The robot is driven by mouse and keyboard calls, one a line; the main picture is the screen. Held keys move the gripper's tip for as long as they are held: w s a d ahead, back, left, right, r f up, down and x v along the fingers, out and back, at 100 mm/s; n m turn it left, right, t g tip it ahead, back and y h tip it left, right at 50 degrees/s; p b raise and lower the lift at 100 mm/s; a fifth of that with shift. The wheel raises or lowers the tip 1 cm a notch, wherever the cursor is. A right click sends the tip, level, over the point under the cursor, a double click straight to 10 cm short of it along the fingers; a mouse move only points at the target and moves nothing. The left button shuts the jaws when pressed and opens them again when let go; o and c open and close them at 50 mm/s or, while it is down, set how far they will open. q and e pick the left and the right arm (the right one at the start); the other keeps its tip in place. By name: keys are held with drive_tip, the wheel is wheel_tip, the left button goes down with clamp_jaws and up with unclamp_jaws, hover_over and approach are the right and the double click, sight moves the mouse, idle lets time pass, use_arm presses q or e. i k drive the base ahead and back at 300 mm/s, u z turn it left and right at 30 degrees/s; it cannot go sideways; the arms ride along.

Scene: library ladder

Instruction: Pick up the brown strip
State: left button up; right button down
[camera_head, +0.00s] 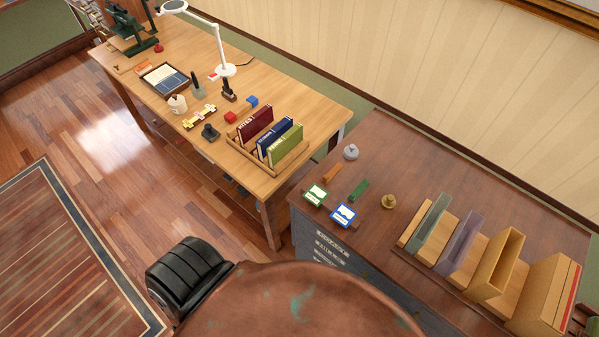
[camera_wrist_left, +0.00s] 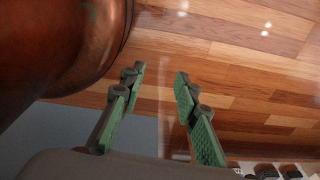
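A short brown strip (camera_head: 332,173) lies on the dark wooden cabinet top (camera_head: 400,160), near its left end. A green strip (camera_head: 358,190) lies to its right, apart from it. A card with a green border (camera_head: 316,194) and a card with a blue border (camera_head: 344,214) stand in front of them. In the left wrist view my left gripper (camera_wrist_left: 160,75) has its two green-padded fingers apart, with nothing between them, above the wooden floor. The strip is not in that view. Neither gripper shows in the head view.
A grey-white domed object (camera_head: 351,152) stands behind the strips and a brass object (camera_head: 389,201) to the right. A rack with upright boxes (camera_head: 495,265) fills the cabinet's right side. The desk (camera_head: 312,128) holds a book rack (camera_head: 252,165) and a lamp (camera_head: 224,70).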

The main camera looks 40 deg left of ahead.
sight(327, 178)
drive_tip(key=u, duration=1.15)
drive_tip(key=i, duration=0.15)
drive_tip(key=z, duration=0.2)
